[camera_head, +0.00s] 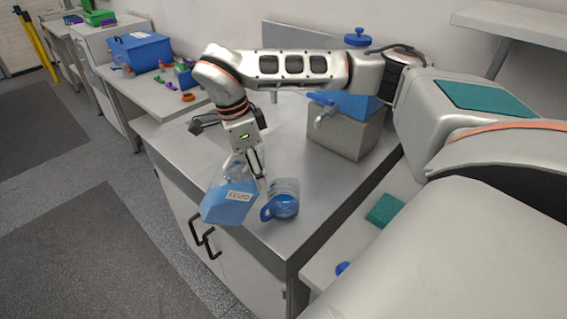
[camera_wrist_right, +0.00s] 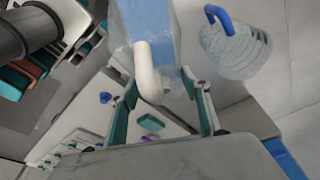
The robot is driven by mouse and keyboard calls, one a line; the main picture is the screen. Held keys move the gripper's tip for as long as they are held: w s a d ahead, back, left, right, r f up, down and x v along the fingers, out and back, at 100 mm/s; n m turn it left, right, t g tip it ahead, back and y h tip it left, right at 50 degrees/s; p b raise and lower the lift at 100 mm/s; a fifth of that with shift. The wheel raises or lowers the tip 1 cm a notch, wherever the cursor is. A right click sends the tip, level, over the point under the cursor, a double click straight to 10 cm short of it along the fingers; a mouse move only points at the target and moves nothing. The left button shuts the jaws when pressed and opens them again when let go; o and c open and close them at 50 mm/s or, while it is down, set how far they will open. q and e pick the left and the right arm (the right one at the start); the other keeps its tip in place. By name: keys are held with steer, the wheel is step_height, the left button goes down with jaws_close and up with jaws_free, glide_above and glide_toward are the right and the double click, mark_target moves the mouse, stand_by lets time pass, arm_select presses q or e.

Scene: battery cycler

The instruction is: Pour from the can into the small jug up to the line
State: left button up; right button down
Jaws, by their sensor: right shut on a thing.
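The can (camera_head: 228,203), translucent with blue inside and a "FLUID" label, is tilted at the front left of the metal counter. My right gripper (camera_head: 252,168) is shut on its pale handle. In the right wrist view the white handle (camera_wrist_right: 150,75) lies between the fingers of my gripper (camera_wrist_right: 164,103), in front of the can's blue body (camera_wrist_right: 148,18). The small clear jug (camera_head: 286,187), with a blue handle, stands just right of the can. It also shows in the wrist view (camera_wrist_right: 238,52). I cannot make out its line or its level. My left gripper is out of view.
A grey block (camera_head: 345,136) carrying a blue container with a tap stands behind the jug. The metal counter (camera_head: 312,208) is bare right of the jug. A side bench at the left back holds a blue box (camera_head: 140,53) and small coloured parts.

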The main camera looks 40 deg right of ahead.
mark_target(247, 172)
steer(key=shift+w+a+r+g+h, duration=0.3)
steer(key=shift+a+r+h, duration=0.05)
steer(key=shift+a+h, duration=0.35)
steer(key=shift+w+a+r+g+h, duration=0.3)
steer(key=shift+a+h, duration=0.25)
steer(key=shift+h, duration=0.15)
steer(key=shift+w+a+g+h, duration=0.25)
steer(key=shift+a+g+h, duration=0.1)
steer(key=shift+a+h, duration=0.25)
steer(key=shift+w+a+g+h, duration=0.2)
steer(key=shift+a+g+h, duration=0.2)
steer(key=shift+h, duration=0.3)
steer(key=shift+r, duration=3)
